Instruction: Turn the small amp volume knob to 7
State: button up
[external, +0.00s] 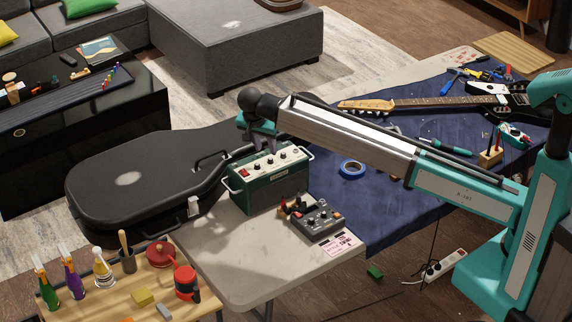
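The small amp (268,179) is a dark green box with a pale control panel on top and a handle at each end. It stands on the pale end of the table. Several knobs (270,162) sit in a row on its panel, and a red switch is at the panel's left. The knob markings are too small to read. My gripper (264,147) points down at the back edge of the amp's panel. Its fingers are dark and small here, and I cannot tell whether they touch a knob or how far apart they are.
A grey pedal box (316,219) sits right of the amp. A black guitar case (130,176) lies behind and left of it. Blue tape (352,169) and an electric guitar (430,102) lie on the blue cloth (385,212). A wooden table (125,300) with bottles stands front left.

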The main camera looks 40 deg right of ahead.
jog(key=p+v, duration=0.7)
jog(key=shift+r, duration=0.3)
jog(key=shift+s+a, duration=0.1)
dwell(0.6)
